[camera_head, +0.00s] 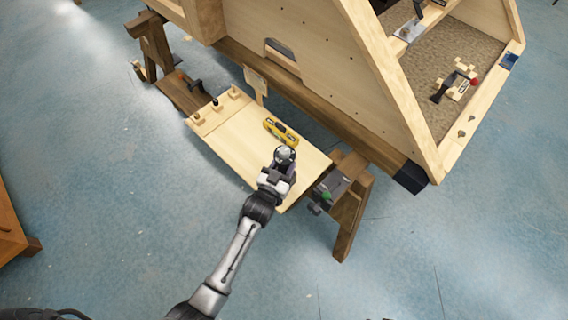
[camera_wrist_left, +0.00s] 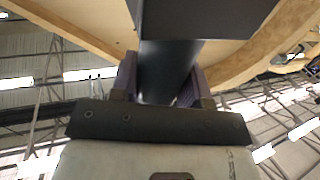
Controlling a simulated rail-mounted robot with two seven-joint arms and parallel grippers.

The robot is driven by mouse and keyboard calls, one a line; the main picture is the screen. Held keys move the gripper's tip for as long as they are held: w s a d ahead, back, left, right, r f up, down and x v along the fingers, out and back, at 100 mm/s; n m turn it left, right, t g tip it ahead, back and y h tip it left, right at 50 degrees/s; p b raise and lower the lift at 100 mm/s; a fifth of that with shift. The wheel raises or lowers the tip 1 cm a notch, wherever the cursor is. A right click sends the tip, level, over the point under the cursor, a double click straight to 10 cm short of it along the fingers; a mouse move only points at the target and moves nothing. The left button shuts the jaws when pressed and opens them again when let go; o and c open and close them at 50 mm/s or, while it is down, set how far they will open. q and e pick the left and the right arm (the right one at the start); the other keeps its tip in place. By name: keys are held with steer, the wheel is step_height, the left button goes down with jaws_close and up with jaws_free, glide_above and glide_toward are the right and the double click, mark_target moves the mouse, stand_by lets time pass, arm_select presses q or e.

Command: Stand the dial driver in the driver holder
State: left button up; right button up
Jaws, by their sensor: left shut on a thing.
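My left gripper (camera_head: 282,167) is over the near right part of the pale wooden work board, shut on a dark thing with a round grey top, which looks like the dial driver (camera_head: 285,154). In the left wrist view, the dark shaft of the dial driver (camera_wrist_left: 165,80) sits between the two fingers (camera_wrist_left: 160,85), with a wider dark block above it. Its lower end is hidden. A strip with small wooden blocks and dark pegs (camera_head: 216,106) runs along the board's left edge; I cannot tell whether it includes the driver holder. My right gripper is not in view.
A yellow level-like tool (camera_head: 280,131) lies on the work board (camera_head: 230,140) just beyond the gripper. Sawhorses (camera_head: 352,210) carry the long beam. A green-marked dark tool (camera_head: 326,196) is at the board's right. The large wooden frame (camera_head: 330,60) stands behind. The board's middle is clear.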

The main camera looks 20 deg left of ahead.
arm_select(q)
steer(key=shift+r, duration=0.1)
steer(key=o, duration=1.1)
steer(key=shift+w, duration=0.1)
steer(key=shift+o, duration=0.2)
steer(key=shift+f, duration=0.2)
steer(key=shift+s+r, duration=0.1)
steer(key=shift+s, duration=0.55)
steer(key=s+a+p, duration=0.1)
steer(key=s+p, duration=0.4)
steer(key=s, duration=2)
steer(key=shift+s+a, duration=0.25)
steer(key=shift+a, duration=0.1)
